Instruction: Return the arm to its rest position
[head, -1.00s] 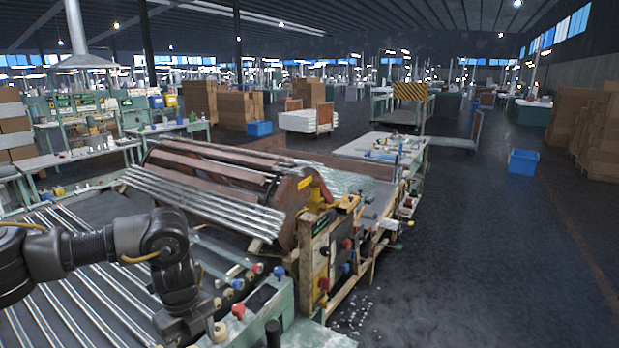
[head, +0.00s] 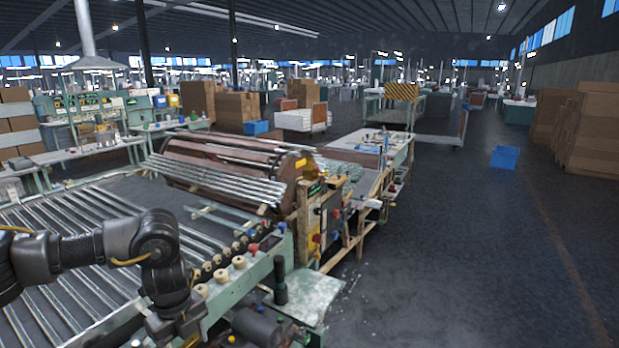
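My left arm comes in from the left edge in the head view, dark grey and black, with its forearm level and its wrist bent downward. My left gripper (head: 184,338) points down at the bottom edge, beside the green side rail of the roller bed. Its fingertips are cut off by the frame, so I cannot tell whether it is open or shut. I see nothing held in it. My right arm and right gripper are not in view.
A drum machine (head: 230,165) stands ahead, with a control panel (head: 325,222). A green-white plate (head: 308,297) is at the bottom centre. Open floor (head: 450,260) is on the right, with a blue crate (head: 505,157).

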